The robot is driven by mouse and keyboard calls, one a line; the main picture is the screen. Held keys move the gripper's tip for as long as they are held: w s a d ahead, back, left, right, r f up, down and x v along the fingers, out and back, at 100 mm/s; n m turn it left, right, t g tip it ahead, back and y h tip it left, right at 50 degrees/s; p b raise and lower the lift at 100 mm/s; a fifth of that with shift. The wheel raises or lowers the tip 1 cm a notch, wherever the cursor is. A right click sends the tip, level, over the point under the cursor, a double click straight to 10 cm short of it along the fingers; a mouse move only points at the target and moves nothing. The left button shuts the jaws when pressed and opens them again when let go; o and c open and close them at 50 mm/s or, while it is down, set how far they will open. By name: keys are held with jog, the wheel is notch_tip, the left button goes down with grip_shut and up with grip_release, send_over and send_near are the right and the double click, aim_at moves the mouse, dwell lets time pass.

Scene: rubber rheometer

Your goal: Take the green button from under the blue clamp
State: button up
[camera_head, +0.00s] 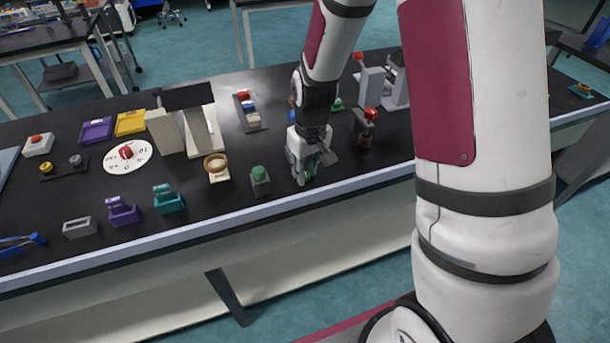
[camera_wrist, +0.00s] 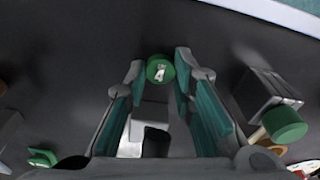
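My gripper (camera_head: 305,175) points down, low over the front of the black bench. In the wrist view its two teal-padded fingers (camera_wrist: 160,85) stand apart. A round green button (camera_wrist: 160,69) with a white mark shows between the fingertips, with a thin gap on each side. I cannot tell its depth relative to the tips. A grey block (camera_wrist: 152,100) shows below it, between the fingers. A small blue part (camera_head: 292,101) shows behind my arm in the head view, mostly hidden; I cannot tell whether it is the blue clamp.
A grey box with a green knob (camera_head: 260,174) stands just left of my gripper; it also shows in the wrist view (camera_wrist: 284,124). A red-topped post (camera_head: 367,128) stands to the right. A wooden ring stand (camera_head: 216,166) is further left. The bench's front edge (camera_head: 235,212) is close.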

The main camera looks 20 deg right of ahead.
jog(key=shift+c, duration=0.3)
jog(key=shift+r, duration=0.55)
notch_tip(320, 180, up, 2)
jog(key=shift+r, duration=0.15)
jog(key=s+r+p, duration=0.1)
jog(key=s+p, duration=0.1)
jog(key=s, duration=1.1)
jog(key=shift+s+r, duration=0.4)
jog(key=shift+s+d+r+p, duration=0.1)
jog(key=shift+s+d+p, duration=0.1)
jog(key=shift+p, duration=0.65)
jog(key=s+p, duration=0.1)
jog(key=p, duration=0.3)
jog(key=shift+s, duration=0.4)
